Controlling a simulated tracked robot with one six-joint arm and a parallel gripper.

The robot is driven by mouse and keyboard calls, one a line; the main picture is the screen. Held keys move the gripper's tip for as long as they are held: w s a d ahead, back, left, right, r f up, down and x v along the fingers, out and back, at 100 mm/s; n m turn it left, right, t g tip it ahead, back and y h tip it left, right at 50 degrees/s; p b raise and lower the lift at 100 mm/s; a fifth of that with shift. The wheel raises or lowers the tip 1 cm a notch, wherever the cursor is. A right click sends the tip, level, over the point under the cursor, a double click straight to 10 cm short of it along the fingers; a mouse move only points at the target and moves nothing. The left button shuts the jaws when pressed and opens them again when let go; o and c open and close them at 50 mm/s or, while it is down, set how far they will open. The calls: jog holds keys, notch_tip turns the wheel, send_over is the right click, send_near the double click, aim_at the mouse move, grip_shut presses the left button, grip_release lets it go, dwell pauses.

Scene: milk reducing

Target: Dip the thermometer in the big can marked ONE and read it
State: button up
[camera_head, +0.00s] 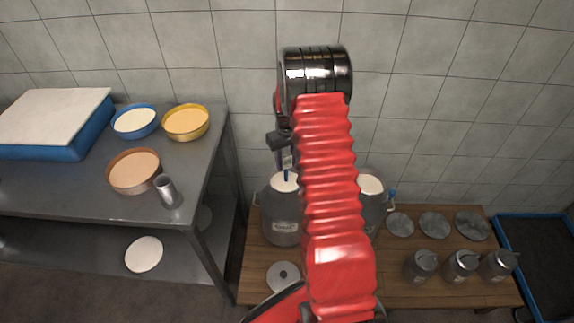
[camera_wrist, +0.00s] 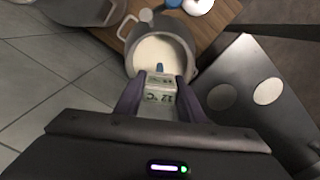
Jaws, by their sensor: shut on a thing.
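My gripper (camera_wrist: 158,92) is shut on the thermometer (camera_wrist: 159,97), whose display seems to show 12 °C. In the head view the thermometer (camera_head: 286,158) hangs upright under my gripper (camera_head: 283,142), and its blue stem is over the open mouth of the left big can (camera_head: 283,207). That can (camera_wrist: 188,45) holds white milk. I cannot tell whether the tip is in the milk. The can's label is too small to read. A second big can (camera_head: 372,207) of milk stands to the right, partly hidden by my arm.
A wooden bench (camera_head: 257,268) carries the cans, a round lid (camera_head: 284,277), several small lidded cans (camera_head: 461,266) and grey discs (camera_head: 433,225). The steel table (camera_head: 80,190) at left holds bowls and a metal cup (camera_head: 167,191). A blue-rimmed tray (camera_head: 545,217) lies right.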

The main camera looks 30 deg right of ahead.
jog(key=shift+r, duration=3)
